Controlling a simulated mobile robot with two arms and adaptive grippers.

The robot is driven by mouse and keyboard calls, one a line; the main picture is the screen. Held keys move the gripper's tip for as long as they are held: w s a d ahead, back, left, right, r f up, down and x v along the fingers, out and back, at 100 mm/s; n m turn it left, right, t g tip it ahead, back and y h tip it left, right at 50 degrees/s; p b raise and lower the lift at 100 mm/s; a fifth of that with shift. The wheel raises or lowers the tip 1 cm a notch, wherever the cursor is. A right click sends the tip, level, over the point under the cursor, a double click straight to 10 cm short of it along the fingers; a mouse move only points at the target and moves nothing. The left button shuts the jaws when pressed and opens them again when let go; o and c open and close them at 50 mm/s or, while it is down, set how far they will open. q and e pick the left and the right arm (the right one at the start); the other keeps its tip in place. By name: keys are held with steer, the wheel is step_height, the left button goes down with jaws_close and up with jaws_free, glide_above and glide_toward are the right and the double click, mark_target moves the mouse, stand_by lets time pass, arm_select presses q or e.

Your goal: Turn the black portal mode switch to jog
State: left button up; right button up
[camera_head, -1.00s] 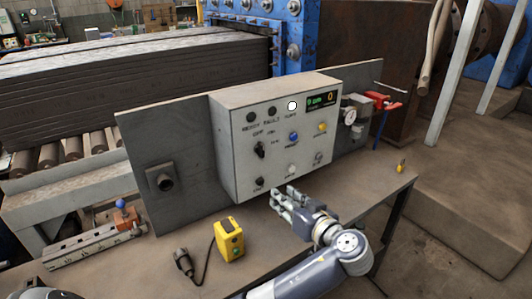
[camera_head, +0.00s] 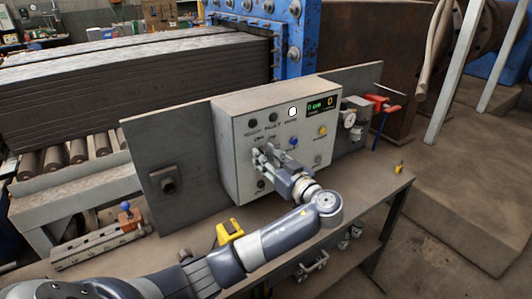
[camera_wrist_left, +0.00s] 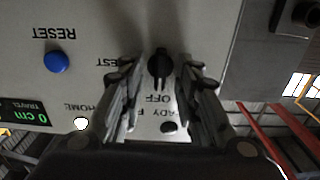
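The black mode switch (camera_wrist_left: 159,67) is a small knob on the grey control box (camera_head: 232,165). In the left wrist view, turned upside down, its narrow end points towards the OFF label. TEST shows beside it, partly covered; I cannot read a JOG label. My left gripper (camera_head: 258,158) is at the box front and hides the switch in the head view. In the wrist view the left gripper (camera_wrist_left: 160,78) is open, one finger on each side of the switch, with gaps visible. I cannot tell how deep the fingertips reach. My right gripper is not in view.
A blue reset button (camera_wrist_left: 56,62) and a yellow button (camera_head: 322,131) are on the same panel. The display (camera_head: 320,103) reads 0 cm. A yellow pendant (camera_head: 229,231) lies on the bench under my left arm. A gauge (camera_head: 348,118) and red-handled valve (camera_head: 380,104) stand right of the box.

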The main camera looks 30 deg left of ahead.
arm_select(q)
steer(key=shift+w+a, duration=0.1)
steer(key=shift+a, duration=0.15)
jaws_close()
steer(key=m, duration=0.8)
steer(key=shift+w+d+f+m, duration=0.1)
steer(key=shift+m, duration=0.5)
stand_by(0.5)
